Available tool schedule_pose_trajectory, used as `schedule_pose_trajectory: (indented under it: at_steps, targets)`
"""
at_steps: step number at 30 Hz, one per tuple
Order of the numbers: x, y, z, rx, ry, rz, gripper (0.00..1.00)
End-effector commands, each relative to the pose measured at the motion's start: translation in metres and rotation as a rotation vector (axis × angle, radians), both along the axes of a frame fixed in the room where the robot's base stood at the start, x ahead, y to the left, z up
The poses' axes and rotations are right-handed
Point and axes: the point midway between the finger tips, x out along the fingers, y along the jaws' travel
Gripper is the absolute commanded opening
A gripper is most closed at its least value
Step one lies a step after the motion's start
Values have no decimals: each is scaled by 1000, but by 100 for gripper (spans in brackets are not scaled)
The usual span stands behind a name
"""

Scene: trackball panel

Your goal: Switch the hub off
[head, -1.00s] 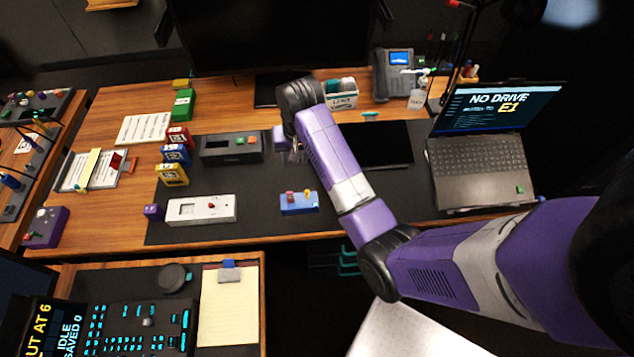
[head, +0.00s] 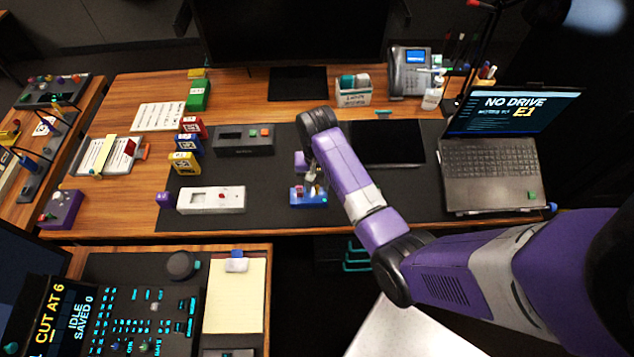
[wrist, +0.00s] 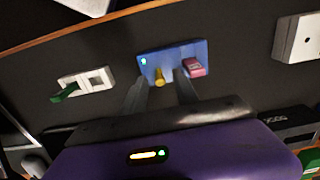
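The hub, a small blue box (head: 306,197), lies on the dark desk mat and is partly covered by my gripper (head: 313,182). In the wrist view the hub (wrist: 180,52) shows a lit pale-blue light at its left, a yellow lever (wrist: 160,76) at its near edge and a pink-red block (wrist: 195,67) at its right. My gripper (wrist: 160,92) is open there, its two fingers apart, with the yellow lever seen between their tips. I cannot tell whether a finger touches the lever.
A white box (head: 230,198) lies left of the hub. A dark box with buttons (head: 243,143) stands behind it. A laptop (head: 490,165) is at the right. In the wrist view a white piece with a green stick (wrist: 88,82) lies left of the hub.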

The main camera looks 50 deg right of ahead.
Motion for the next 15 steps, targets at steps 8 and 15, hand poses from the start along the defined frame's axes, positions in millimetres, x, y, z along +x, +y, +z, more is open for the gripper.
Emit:
schedule_pose_trajectory:
  at_steps: [8,15]
  targets:
    - [0,0,0,0,0,0,22]
    - [0,0,0,-1,-1,0,0]
